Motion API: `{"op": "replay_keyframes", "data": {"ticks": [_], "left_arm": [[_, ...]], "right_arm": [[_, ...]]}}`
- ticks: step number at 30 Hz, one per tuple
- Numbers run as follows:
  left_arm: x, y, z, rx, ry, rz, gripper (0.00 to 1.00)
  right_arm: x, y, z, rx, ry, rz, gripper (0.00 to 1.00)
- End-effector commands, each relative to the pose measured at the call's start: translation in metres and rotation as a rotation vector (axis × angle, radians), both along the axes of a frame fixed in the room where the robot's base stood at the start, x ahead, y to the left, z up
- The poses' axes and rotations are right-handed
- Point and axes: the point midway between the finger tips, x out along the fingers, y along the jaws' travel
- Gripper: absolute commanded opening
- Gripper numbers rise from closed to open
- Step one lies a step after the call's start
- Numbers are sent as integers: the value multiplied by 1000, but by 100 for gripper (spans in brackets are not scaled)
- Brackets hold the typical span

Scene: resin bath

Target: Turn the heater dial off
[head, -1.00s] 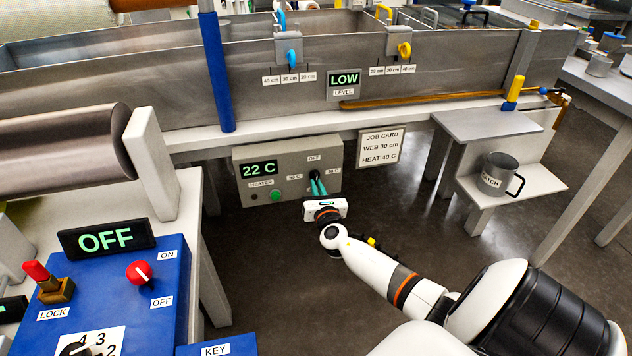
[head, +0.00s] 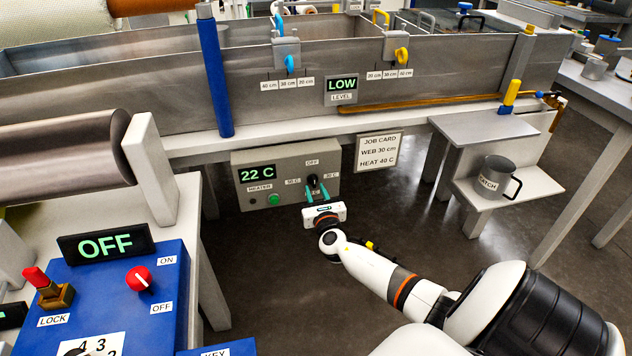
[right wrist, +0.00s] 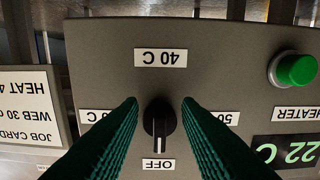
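The heater box (head: 250,196) is grey, hangs under the bath and reads 22 C. Its black dial (head: 314,182) is on the front face. The right wrist view, which is upside down, shows the dial (right wrist: 160,120) with its white mark pointing at the OFF label (right wrist: 158,164). My right gripper (head: 317,193) is in front of the dial. Its green fingers are spread, one on each side of the dial, with gaps between them and it in the right wrist view (right wrist: 160,104). It holds nothing. My left gripper is not in view.
A green button (head: 273,199) is on the heater box. A job card (head: 379,151) reading HEAT 40 C hangs beside it. A blue control box (head: 110,295) is at the lower left, and a grey mug (head: 497,176) stands on a low shelf at the right. The floor below the heater is clear.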

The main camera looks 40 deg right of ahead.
Motion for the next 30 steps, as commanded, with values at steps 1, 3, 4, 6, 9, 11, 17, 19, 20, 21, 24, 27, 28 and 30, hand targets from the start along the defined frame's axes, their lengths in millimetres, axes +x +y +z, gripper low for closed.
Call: {"op": "replay_keyframes", "data": {"ticks": [1, 3, 4, 6, 9, 11, 17, 19, 20, 21, 24, 27, 28, 30], "left_arm": [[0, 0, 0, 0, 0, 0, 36], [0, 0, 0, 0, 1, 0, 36], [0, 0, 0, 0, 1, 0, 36], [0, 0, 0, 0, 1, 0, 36], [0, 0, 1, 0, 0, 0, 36], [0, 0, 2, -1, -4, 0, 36], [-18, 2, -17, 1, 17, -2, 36], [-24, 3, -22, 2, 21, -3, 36], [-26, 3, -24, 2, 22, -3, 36], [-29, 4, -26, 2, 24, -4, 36], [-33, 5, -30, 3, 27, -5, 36], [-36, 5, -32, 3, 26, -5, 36], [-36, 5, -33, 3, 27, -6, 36], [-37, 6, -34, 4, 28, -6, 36]], "right_arm": [[0, 0, 1, 0, -2, 0, 31], [0, 0, 1, 0, -2, -1, 31], [1, 0, 2, -1, -3, -1, 31], [1, -1, 2, 0, -4, -1, 31], [-1, 0, 2, 0, -4, -1, 31], [-6, 3, 2, 0, -2, -1, 31], [-37, 20, 2, 2, -1, 1, 31], [-51, 28, 2, 2, -1, 1, 31], [-57, 31, 2, 1, 0, 1, 31], [-64, 35, 2, 1, 0, 1, 31], [-81, 44, 1, 1, 0, 1, 31], [-93, 51, 1, 1, 0, -1, 31], [-96, 53, 1, 1, -2, -1, 31], [-101, 56, 1, 1, -2, 0, 31]]}}
